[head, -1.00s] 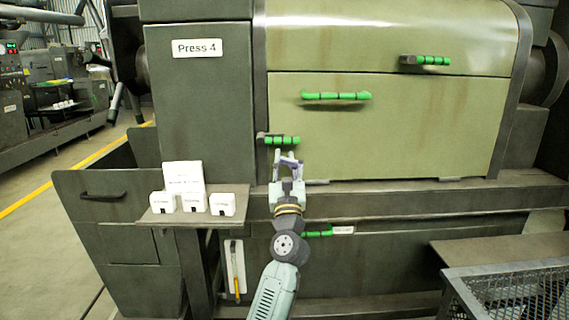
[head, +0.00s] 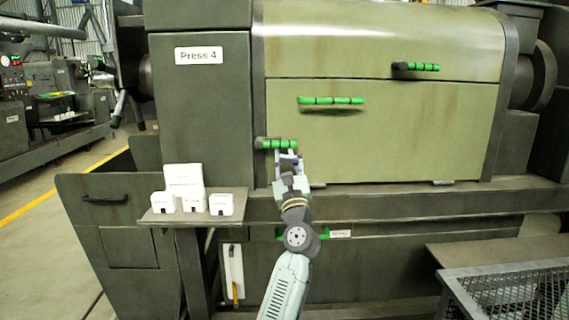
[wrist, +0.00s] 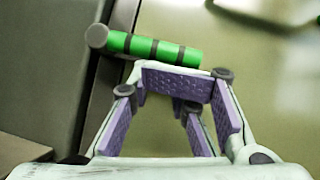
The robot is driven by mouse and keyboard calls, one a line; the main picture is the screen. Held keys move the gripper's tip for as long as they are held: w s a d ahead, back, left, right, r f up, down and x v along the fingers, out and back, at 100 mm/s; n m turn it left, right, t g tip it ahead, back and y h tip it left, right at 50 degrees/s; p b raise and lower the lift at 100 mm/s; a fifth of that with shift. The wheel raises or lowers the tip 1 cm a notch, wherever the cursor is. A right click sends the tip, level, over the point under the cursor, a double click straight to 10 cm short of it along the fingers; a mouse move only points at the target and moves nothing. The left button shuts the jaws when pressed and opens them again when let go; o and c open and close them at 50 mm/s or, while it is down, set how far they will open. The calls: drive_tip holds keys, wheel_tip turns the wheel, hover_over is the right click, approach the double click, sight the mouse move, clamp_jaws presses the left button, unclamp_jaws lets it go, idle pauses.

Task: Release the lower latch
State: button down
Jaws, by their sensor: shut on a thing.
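The lower latch (head: 276,143) is a short green handle with dark bands and a dark round end on its left. It sits at the lower left edge of the large olive door (head: 390,135). My gripper (head: 289,158) is at the latch's right part, just below it. In the wrist view the latch (wrist: 150,48) lies across the purple-padded fingertips (wrist: 178,78), running slightly down to the right. My gripper is shut on the latch; the exact contact is partly hidden. The upper latch (head: 416,67), also green, sits higher on the right.
A longer green handle (head: 331,101) is on the door above my gripper. A shelf (head: 160,218) with white blocks juts out at the left. Below are a ledge (head: 400,203) and another green handle, mostly behind my arm. A mesh-sided metal frame (head: 510,290) stands at lower right.

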drive_tip(key=shift+r+n+y, duration=0.3)
drive_tip(key=shift+n+y, duration=0.1)
drive_tip(key=shift+n, duration=0.3)
drive_tip(key=shift+f, duration=0.1)
idle(0.8)
